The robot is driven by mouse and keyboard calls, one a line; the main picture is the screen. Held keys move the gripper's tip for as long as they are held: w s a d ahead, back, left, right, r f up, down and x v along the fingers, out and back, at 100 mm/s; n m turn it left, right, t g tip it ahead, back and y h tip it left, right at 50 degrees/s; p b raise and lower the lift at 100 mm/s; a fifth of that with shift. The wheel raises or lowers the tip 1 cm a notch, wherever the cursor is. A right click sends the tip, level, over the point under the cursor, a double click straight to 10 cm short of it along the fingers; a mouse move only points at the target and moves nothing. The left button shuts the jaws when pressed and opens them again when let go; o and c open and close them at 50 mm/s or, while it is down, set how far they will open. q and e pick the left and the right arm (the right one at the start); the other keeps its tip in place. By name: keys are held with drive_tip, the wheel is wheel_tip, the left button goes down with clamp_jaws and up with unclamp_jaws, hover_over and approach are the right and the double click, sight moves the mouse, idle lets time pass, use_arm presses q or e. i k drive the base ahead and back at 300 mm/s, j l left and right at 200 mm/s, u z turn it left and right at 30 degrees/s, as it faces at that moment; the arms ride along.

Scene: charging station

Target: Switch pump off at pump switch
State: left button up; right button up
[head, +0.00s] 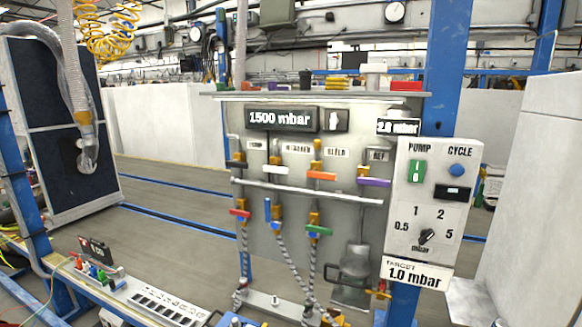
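The pump switch (417,171) is a green rocker under the label PUMP, at the upper left of a pale control box (405,220) on the right. Its lower half carries a bright mark; which side is pressed is too small to tell. A blue round CYCLE button (457,170) sits to its right, above a small dark display (453,192). A black rotary knob (427,236) marked 0.5, 1, 2 and 5 sits below. Neither of my grippers shows in the head view.
A grey panel with coloured valve handles (321,175) and a horizontal rail (305,191) stands left of the box. Its display (282,119) reads 1500 mbar. A sign (416,274) reads TARGET 1.0 mbar. A bench (150,300) with plugs lies at lower left.

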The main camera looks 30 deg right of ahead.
sight(416, 167)
drive_tip(key=l+z, duration=0.1)
drive_tip(key=z, duration=1.65)
